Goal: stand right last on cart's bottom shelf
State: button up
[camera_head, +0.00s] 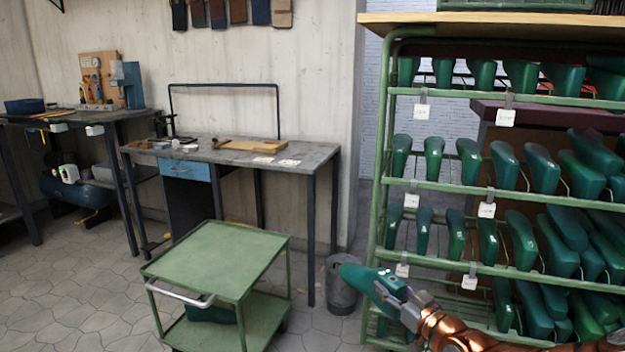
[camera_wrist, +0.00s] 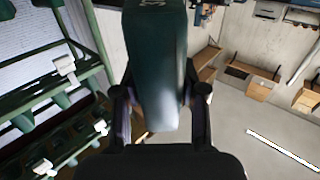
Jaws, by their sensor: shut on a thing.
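My gripper (camera_head: 407,306) is shut on a dark green last (camera_head: 362,281), held in the air in front of the rack. In the wrist view the last (camera_wrist: 157,65) sits between both fingers of my gripper (camera_wrist: 160,100). The green cart (camera_head: 215,252) stands on the floor to the left of my gripper, its top shelf bare. On its bottom shelf (camera_head: 260,318) lies another dark green last (camera_head: 211,313), partly hidden by the top shelf. I cannot tell whether the held last is a right one.
A green rack (camera_head: 381,170) full of green lasts stands at the right, close to my arm. A grey bin (camera_head: 341,290) is behind the held last. A workbench (camera_head: 315,158) stands behind the cart. The cart's white handle (camera_head: 180,294) faces front left. Floor left of the cart is clear.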

notch_tip(320, 180, up, 27)
jog(key=p, duration=3.4)
jog(key=w+d+r+m+h, duration=0.1)
jog(key=d+r, duration=0.2)
jog(key=r, duration=0.3)
jog(key=w+d+r+m+t+h, duration=0.1)
jog(key=d+r+h, duration=0.1)
jog(key=d+r, duration=0.2)
jog(key=shift+w+r+h, duration=0.3)
jog(key=shift+w+r, duration=0.05)
jog(key=shift+r, duration=1.25)
